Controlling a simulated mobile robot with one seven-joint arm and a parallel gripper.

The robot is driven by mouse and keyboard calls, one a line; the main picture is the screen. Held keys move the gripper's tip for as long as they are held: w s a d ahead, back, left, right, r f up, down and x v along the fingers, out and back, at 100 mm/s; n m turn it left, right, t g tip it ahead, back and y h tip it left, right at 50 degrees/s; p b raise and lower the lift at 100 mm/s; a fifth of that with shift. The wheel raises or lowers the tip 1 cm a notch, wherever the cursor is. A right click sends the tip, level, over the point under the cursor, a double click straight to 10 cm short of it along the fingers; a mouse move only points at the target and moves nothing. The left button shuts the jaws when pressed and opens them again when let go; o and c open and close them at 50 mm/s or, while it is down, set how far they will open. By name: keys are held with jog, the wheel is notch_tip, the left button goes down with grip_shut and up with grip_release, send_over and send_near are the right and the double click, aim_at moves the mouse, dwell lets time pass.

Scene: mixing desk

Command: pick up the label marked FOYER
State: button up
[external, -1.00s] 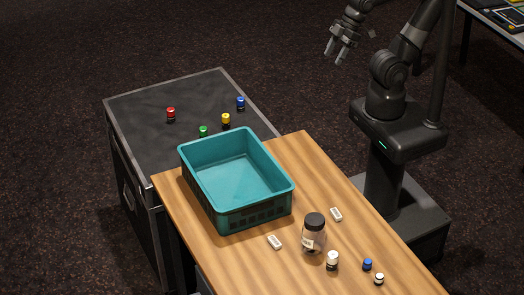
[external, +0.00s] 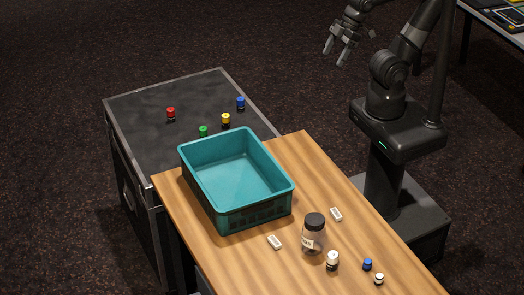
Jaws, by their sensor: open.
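Two small white labels lie on the wooden table. One label (external: 274,242) is in front of the teal crate, left of the jar. The other label (external: 336,214) is behind the jar, to its right. Their lettering is too small to read, so I cannot tell which is marked FOYER. My gripper (external: 337,55) is open and empty, raised at the top of the view, well away from the table and both labels.
The teal crate (external: 284,197) stands on the wooden table (external: 318,165). A dark-lidded clear jar (external: 313,240) stands near white-capped (external: 332,260) and blue-capped (external: 367,264) pieces and a smaller white-capped one (external: 379,279). Red, green, yellow and blue knobs sit on the dark case (external: 150,100).

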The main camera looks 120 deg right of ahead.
jog(key=w+a+r+g, duration=0.1)
jog(key=w+a+r, duration=0.2)
jog(key=w, duration=0.4)
jog(key=w+a+r, duration=0.2)
jog(key=w+a, duration=0.1)
jog(key=w, duration=0.5)
jog(key=g, duration=0.3)
send_over(275, 240)
jog(key=s, duration=0.2)
notch_tip(275, 240, down, 23)
jog(key=shift+n, duration=0.4)
jog(key=f, duration=0.3)
jog(key=w+f, duration=0.1)
jog(key=f, duration=0.3)
jog(key=w+f, duration=0.1)
jog(key=f, duration=0.2)
jog(key=shift+f, duration=0.4)
jog(key=shift+c, duration=0.2)
